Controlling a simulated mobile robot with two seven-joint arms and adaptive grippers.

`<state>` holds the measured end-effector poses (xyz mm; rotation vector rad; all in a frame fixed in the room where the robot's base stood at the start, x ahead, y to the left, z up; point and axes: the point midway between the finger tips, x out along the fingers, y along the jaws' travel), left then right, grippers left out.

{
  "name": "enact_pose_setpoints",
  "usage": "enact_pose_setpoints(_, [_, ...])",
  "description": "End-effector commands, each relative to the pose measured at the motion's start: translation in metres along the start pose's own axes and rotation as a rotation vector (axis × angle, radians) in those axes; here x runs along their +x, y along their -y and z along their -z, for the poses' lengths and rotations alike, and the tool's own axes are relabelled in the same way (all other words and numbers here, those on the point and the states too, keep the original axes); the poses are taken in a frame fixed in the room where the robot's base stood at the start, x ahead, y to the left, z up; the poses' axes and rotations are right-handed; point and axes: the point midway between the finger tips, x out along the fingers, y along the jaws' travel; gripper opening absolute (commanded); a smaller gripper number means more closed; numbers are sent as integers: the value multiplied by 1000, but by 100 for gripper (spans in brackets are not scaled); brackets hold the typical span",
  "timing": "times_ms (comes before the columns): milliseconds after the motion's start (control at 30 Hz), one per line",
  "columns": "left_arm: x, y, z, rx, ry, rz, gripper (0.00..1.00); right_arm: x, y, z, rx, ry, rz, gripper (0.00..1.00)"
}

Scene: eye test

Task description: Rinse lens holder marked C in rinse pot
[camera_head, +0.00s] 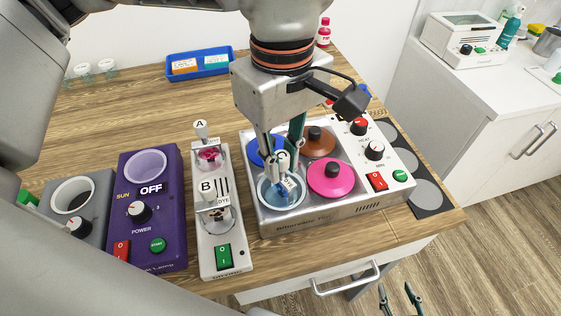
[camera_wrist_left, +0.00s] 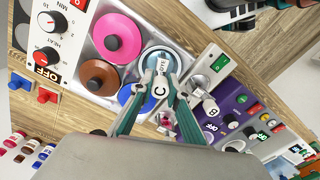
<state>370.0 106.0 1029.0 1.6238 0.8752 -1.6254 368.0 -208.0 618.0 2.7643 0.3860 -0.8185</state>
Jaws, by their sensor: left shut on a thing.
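My left gripper (camera_head: 283,152) is shut on the lens holder marked C (camera_head: 281,162), whose white C tag also shows between the fingertips in the left wrist view (camera_wrist_left: 158,92). The holder hangs into an open round pot (camera_head: 266,204) at the front left of the silver bath unit, also seen in the left wrist view (camera_wrist_left: 147,56). The pot looks pale blue inside; no label on it is readable. How deep the holder's lower end reaches is unclear. My right gripper (camera_head: 400,300) is open and empty at the bottom edge, in front of the drawer.
Pink (camera_head: 331,179), brown (camera_head: 318,144) and blue lids cover other pots in the bath unit. A white stand (camera_head: 222,258) with holders A (camera_head: 201,129) and B (camera_head: 207,188) is close on the left, beside a purple unit (camera_head: 148,218). A blue tray (camera_head: 200,73) lies behind.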

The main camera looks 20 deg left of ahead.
Motion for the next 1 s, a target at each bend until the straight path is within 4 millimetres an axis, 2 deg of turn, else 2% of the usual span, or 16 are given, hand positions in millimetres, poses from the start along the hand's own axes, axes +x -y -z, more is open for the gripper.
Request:
enact_pose_setpoints(300, [-20, 0, 0, 0, -1, -3, 0, -5, -4, 16, -2, -14, -4, 40])
enact_pose_setpoints(600, [-35, 0, 0, 0, -1, -2, 0, -13, -4, 20, -2, -11, -3, 40])
enact_pose_setpoints(1000, [-35, 0, 0, 0, 0, 0, 0, -12, -4, 21, -2, -12, -4, 40])
